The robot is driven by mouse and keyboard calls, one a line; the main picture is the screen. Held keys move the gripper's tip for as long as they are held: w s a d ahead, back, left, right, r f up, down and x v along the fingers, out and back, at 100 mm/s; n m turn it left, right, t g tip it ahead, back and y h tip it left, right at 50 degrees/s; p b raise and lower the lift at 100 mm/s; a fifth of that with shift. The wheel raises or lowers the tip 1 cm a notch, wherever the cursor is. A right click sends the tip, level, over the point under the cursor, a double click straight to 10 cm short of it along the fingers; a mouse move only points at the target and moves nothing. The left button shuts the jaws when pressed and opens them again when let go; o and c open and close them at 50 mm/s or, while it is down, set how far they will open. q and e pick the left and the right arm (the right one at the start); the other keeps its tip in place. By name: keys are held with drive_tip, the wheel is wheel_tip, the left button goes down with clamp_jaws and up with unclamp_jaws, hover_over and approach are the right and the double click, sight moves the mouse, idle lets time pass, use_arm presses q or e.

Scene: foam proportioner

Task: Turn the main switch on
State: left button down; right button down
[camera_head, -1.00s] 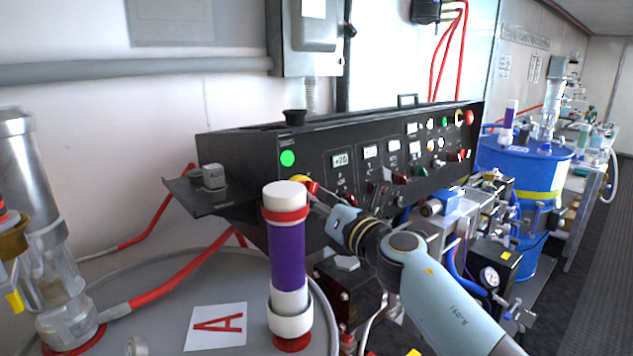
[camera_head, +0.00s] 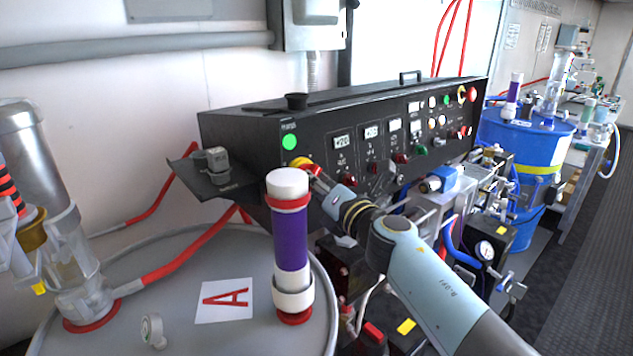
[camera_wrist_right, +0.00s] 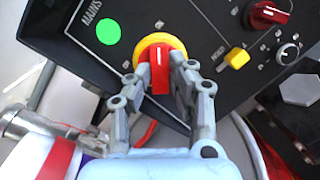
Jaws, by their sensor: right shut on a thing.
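The main switch (camera_head: 303,166) is a red knob on a yellow round plate, at the left end of the black control panel's front. In the right wrist view the red knob (camera_wrist_right: 159,72) has a white mark running up and down the picture. My right gripper (camera_wrist_right: 160,82) has a finger on each side of the knob and is shut on it. In the head view the right gripper (camera_head: 320,179) is at the switch, partly hidden by its own arm. A green disc (camera_wrist_right: 107,31) is beside the "MAINS" lettering.
The black control panel (camera_head: 250,135) has lit displays and other knobs. A purple and white cylinder (camera_head: 290,240) stands on the grey drum (camera_head: 180,335), close left of my right arm. A small shelf (camera_head: 205,185) juts from the panel's left end. A blue drum (camera_head: 525,165) stands at right.

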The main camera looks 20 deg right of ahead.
drive_tip(key=c, duration=1.2)
unclamp_jaws()
drive_tip(key=shift+s, duration=0.1)
drive_tip(key=v, duration=1.2)
